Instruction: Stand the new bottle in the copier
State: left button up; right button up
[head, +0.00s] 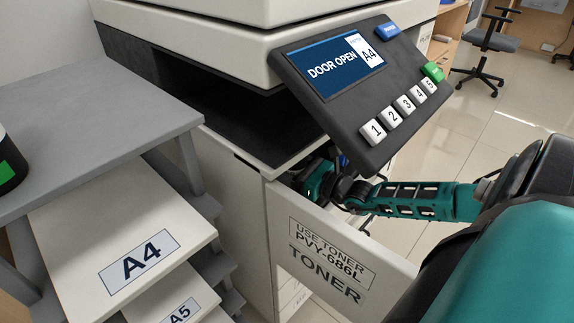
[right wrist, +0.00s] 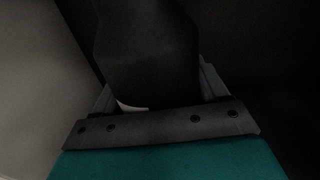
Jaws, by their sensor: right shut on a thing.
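The copier (head: 235,190) stands in the middle of the head view, and its screen reads DOOR OPEN. Its toner door (head: 335,245) is swung open and is labelled USE TONER PVY-686L. My right arm reaches in behind the door, with the wrist at the copier's opening; the fingers are hidden there in the head view. In the right wrist view my right gripper (right wrist: 158,95) is shut on a dark bottle (right wrist: 148,50), with a small pale patch low on it. The picture is too dark to tell whether the bottle touches anything inside. My left gripper is out of view.
The tilted control panel (head: 360,90) overhangs my right wrist. A grey shelf unit (head: 90,120) with A4 and A5 trays stands left of the copier. A black container with a green label (head: 10,165) sits on it.

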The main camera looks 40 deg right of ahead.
jog(key=o, duration=1.4)
jog(key=shift+f, duration=0.1)
jog(key=shift+s, duration=0.25)
jog(key=p+v, duration=0.3)
jog(key=v, duration=0.8)
jog(key=shift+s, duration=0.15)
jog(key=shift+s+d, duration=0.1)
